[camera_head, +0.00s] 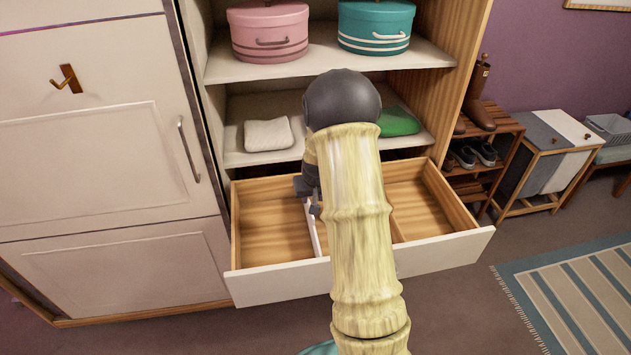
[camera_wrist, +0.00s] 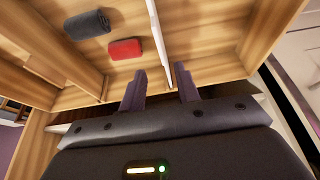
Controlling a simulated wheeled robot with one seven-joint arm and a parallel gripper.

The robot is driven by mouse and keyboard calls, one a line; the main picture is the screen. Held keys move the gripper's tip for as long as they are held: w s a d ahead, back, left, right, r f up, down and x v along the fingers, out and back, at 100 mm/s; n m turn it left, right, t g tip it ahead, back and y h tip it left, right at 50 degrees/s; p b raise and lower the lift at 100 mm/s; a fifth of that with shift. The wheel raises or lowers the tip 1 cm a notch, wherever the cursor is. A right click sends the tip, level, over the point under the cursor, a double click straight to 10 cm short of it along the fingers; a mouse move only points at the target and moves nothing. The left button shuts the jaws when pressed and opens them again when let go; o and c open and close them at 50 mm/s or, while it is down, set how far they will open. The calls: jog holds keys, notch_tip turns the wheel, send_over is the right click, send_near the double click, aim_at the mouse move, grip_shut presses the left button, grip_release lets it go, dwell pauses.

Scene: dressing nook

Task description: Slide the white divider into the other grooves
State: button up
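The white divider (camera_head: 321,240) stands upright in the open drawer (camera_head: 270,286), left of my arm, which hides part of it. In the wrist view the divider (camera_wrist: 160,42) is a thin white panel running between the two fingers of my gripper (camera_wrist: 160,86). The fingers are apart, with a clear gap on the divider's left side; the right finger is close to it, and I cannot tell whether it touches. In the head view my gripper (camera_head: 312,208) is low at the drawer, mostly hidden by my arm. The grooves cannot be made out.
A red item (camera_wrist: 125,48) and a dark rolled item (camera_wrist: 87,24) lie in the compartment beside the divider. A wooden partition (camera_wrist: 78,66) stands beyond them. The drawer's left compartment (camera_head: 268,228) looks empty. A shelf (camera_head: 240,150) with folded cloths is above the drawer.

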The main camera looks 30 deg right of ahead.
jog(key=v, duration=1)
jog(key=shift+b, duration=0.3)
jog(key=s+a+r+n+p, duration=0.1)
jog(key=s+a, duration=0.6)
jog(key=s, duration=0.3)
jog(key=s+a+r+n+g+y+p, duration=0.1)
jog(key=s+a+n, duration=0.1)
jog(key=s+a, duration=0.6)
jog(key=shift+s+a+g, duration=0.3)
jog(key=shift+s+a, duration=0.05)
jog(key=shift+s, duration=0.55)
